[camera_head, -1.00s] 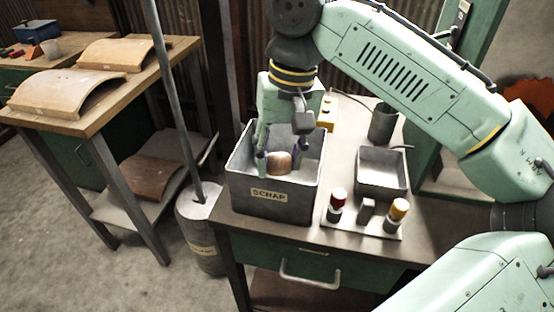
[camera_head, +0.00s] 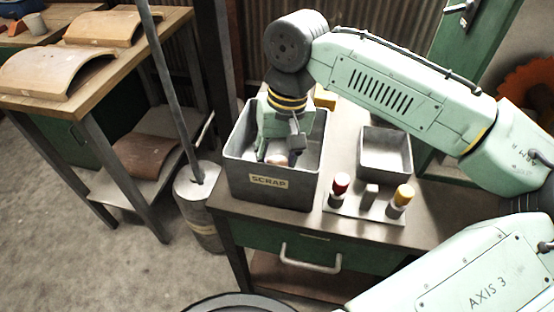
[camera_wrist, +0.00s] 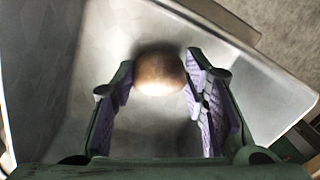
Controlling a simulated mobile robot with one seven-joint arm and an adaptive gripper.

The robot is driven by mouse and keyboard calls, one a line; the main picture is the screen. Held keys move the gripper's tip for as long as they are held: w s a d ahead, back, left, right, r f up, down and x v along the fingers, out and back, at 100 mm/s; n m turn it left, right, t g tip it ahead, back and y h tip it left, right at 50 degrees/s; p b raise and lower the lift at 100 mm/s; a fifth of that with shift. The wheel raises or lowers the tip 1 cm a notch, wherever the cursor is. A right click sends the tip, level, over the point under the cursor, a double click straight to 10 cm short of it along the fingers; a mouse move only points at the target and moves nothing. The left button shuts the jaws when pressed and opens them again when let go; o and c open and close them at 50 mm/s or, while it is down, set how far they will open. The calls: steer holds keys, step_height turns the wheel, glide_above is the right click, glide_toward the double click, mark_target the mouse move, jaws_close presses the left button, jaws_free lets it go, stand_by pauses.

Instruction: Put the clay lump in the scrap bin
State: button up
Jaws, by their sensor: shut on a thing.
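The scrap bin (camera_head: 268,183) is an open grey metal box labelled SCRAP at the left end of the workbench. My gripper (camera_head: 277,157) points down inside its walls. The clay lump (camera_head: 279,160), small, rounded and brown, shows between my fingers, partly hidden. In the wrist view, the clay lump (camera_wrist: 160,76) sits between the purple-padded tips of my gripper (camera_wrist: 158,82), which is shut on it. The bin's smooth inner wall (camera_wrist: 100,25) shows around them. I cannot tell whether the lump touches the bin floor.
A smaller empty grey tray (camera_head: 386,152) stands right of the bin. A slanted pole rises from a grey cylinder (camera_head: 200,205) left of the bench. Curved tiles (camera_head: 50,70) lie on the left table.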

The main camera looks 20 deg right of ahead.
mark_target(284, 161)
steer(key=shift+f, duration=0.45)
steer(key=shift+f, duration=0.1)
steer(key=shift+f, duration=0.15)
steer(key=o, duration=1.2)
steer(key=r, duration=0.4)
steer(key=d+r, duration=0.1)
steer(key=r, duration=0.7)
steer(key=shift+s+d+r+b, duration=0.1)
steer(key=shift+d+r+b, duration=0.15)
steer(key=shift+b, duration=0.15)
